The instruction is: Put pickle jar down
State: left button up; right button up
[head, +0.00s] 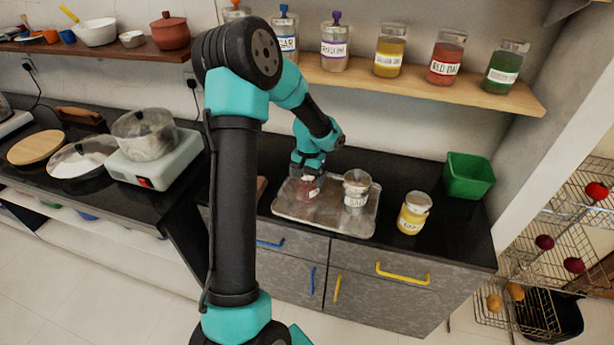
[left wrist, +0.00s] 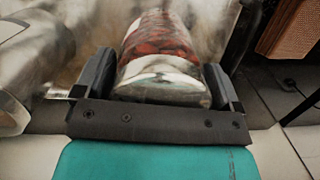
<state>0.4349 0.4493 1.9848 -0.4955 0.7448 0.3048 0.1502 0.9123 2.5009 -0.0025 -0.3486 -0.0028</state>
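The pickle jar, with red contents and a pale metal lid, shows between the fingers of my left gripper in the left wrist view (left wrist: 160,50). In the head view the jar (head: 306,189) is at the left part of the metal tray (head: 335,228), partly covered by my gripper. My left gripper (head: 308,172) comes down over it from above, with one finger on each side. The fingers look closed around the jar's lid end. I cannot tell whether the jar's base touches the tray. My right gripper is not in view.
A salt jar (head: 356,192) stands on the tray just right of the pickle jar. A yellow jar (head: 413,213) and a green bin (head: 468,176) stand further right on the black counter. A shelf (head: 430,88) with several jars runs above.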

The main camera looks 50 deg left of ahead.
pick_arm(q)
jog(key=shift+o, duration=0.8)
jog(key=shift+r, duration=0.15)
jog(key=r, duration=0.4)
jog(key=w+r, duration=0.1)
jog(key=r, duration=0.7)
jog(key=shift+w+a, duration=0.2)
